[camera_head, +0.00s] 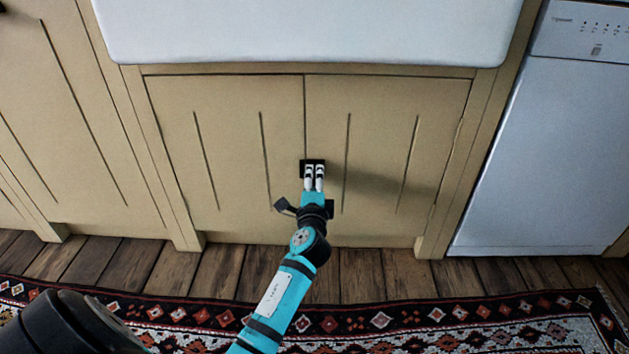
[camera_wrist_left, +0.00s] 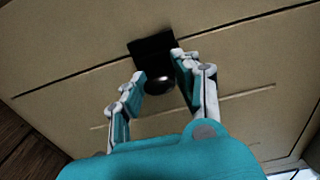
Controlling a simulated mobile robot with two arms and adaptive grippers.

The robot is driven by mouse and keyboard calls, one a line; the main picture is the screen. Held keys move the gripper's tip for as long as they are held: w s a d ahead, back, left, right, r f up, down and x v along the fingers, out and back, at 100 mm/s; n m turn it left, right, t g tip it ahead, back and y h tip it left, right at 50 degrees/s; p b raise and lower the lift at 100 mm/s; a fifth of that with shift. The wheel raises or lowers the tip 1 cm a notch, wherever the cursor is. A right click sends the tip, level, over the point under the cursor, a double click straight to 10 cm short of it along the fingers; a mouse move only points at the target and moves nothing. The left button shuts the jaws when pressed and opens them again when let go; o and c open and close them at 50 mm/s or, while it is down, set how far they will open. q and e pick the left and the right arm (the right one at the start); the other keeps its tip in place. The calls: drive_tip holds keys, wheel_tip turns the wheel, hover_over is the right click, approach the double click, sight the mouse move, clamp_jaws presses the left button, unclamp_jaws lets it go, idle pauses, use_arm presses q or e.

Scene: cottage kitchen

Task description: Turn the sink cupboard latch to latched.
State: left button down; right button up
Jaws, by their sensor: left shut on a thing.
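The sink cupboard (camera_head: 225,120) has two closed cream doors below the white sink. Its latch is a small black plate (camera_head: 312,162) at the seam between the doors, with a round dark knob (camera_wrist_left: 158,84) that shows in the left wrist view. My left gripper (camera_head: 314,171) reaches up from below and is shut on the latch knob, with one finger on each side of it. The fingers hide part of the latch in the head view. I cannot tell from these views which way the latch is turned. My right gripper is not in view.
The white sink (camera_head: 310,30) overhangs above the doors. A white dishwasher (camera_head: 545,150) stands at the right, and more cream cabinets (camera_head: 60,110) are at the left. A patterned rug (camera_head: 430,322) lies on the plank floor in front.

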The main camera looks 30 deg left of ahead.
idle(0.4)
use_arm(q)
drive_tip(key=c, duration=0.9)
unclamp_jaws()
drive_tip(key=shift+s+d, duration=0.1)
drive_tip(key=v, duration=1.1)
drive_tip(key=shift+s, duration=0.4)
drive_tip(key=shift+d, duration=0.1)
